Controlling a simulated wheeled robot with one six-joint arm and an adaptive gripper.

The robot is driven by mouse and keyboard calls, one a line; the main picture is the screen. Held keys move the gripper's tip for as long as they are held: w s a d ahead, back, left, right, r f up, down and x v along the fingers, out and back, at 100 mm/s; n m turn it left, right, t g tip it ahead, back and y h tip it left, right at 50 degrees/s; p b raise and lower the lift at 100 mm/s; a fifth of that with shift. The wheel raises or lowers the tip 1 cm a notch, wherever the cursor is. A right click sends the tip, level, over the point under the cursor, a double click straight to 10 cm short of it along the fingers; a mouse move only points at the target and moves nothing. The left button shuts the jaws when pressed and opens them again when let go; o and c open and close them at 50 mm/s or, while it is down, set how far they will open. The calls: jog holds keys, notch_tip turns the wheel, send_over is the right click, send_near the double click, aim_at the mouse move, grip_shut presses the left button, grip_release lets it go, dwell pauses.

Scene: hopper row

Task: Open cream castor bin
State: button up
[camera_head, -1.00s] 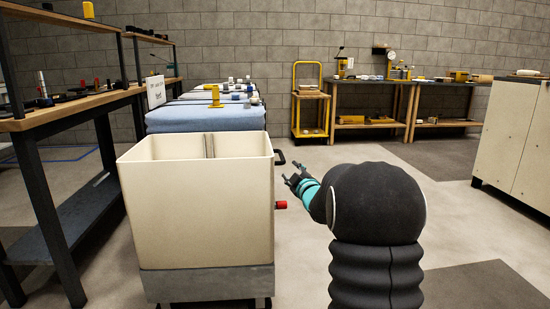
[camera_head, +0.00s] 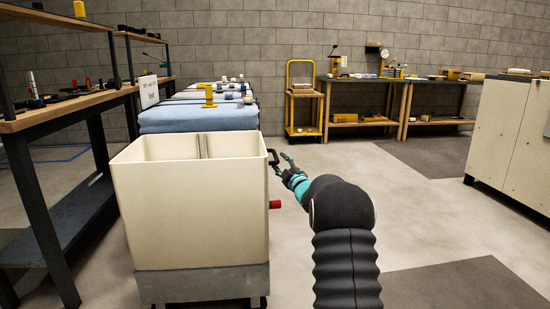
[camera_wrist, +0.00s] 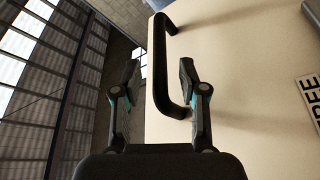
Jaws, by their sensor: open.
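The cream castor bin (camera_head: 190,220) stands front left in the head view, on a grey base. Its top is open, and a vertical strip shows on its inner back wall. A black handle (camera_head: 271,157) sticks out from its right side, with a red knob (camera_head: 275,204) below. My gripper (camera_head: 283,163) is open, just right of the handle. In the wrist view the black handle (camera_wrist: 158,62) runs lengthwise between the spread fingers (camera_wrist: 158,80), its near end close to the right finger. I cannot tell whether they touch. The cream panel (camera_wrist: 235,70) lies behind it.
Blue-covered tables (camera_head: 198,118) stand behind the bin, and a dark-framed workbench (camera_head: 60,118) is at its left. A yellow trolley (camera_head: 303,100) and benches line the back wall. A cream cabinet (camera_head: 497,130) is at the right. The floor right of the bin is clear.

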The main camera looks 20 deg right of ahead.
aim_at(275, 155)
jog(key=shift+x, duration=2.55)
grip_shut()
